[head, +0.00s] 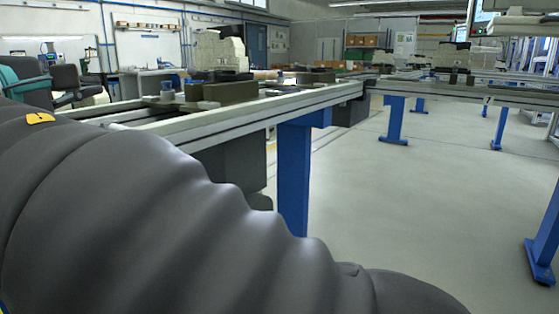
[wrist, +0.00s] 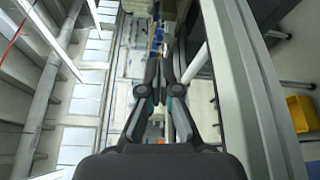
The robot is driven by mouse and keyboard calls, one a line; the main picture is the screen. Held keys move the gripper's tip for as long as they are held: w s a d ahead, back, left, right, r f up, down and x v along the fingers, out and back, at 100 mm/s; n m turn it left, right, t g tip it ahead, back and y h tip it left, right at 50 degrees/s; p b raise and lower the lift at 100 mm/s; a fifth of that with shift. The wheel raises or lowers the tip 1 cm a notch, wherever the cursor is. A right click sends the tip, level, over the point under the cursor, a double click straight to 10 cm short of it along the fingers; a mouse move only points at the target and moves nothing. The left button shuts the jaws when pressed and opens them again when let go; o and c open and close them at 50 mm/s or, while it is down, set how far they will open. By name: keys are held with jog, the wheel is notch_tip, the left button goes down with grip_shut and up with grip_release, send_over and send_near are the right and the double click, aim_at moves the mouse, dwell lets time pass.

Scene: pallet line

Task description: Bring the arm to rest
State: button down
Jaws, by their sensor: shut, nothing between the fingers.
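My gripper (wrist: 165,62) shows in the middle of the wrist view, its two dark fingers together with nothing between them. It points away from the camera, toward a blurred, tilted view of the hall. My arm, in a dark grey ribbed cover, fills the lower left of the head view. The gripper itself does not show in the head view.
A conveyor line (head: 215,124) on blue legs (head: 293,175) runs behind my arm, carrying dark blocks (head: 230,92). Another conveyor (head: 480,93) crosses at the right. The grey floor (head: 400,190) at the right is clear. A yellow bin (wrist: 302,113) shows in the wrist view.

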jog(key=w+d+f+m+g+p, duration=0.15)
jog(key=d+f, duration=0.35)
jog(key=d, duration=0.5)
jog(key=w+d+f+m+g+h, duration=0.1)
jog(key=w+d+f+m+g, duration=0.2)
jog(key=d, duration=0.6)
jog(key=w+d+f+m+g+p, duration=0.1)
jog(key=d+f+g, duration=0.2)
jog(key=d+f, duration=0.5)
jog(key=s+d+f+m+g+y+p, duration=0.2)
jog(key=s+d+f+m+g+y, duration=0.1)
jog(key=s+d+f+m, duration=1)
jog(key=s+d+f+g, duration=0.1)
jog(key=s+d+f, duration=0.3)
jog(key=s+f, duration=0.1)
jog(key=shift+y, duration=0.3)
jog(key=shift+w+d, duration=0.1)
dwell(0.5)
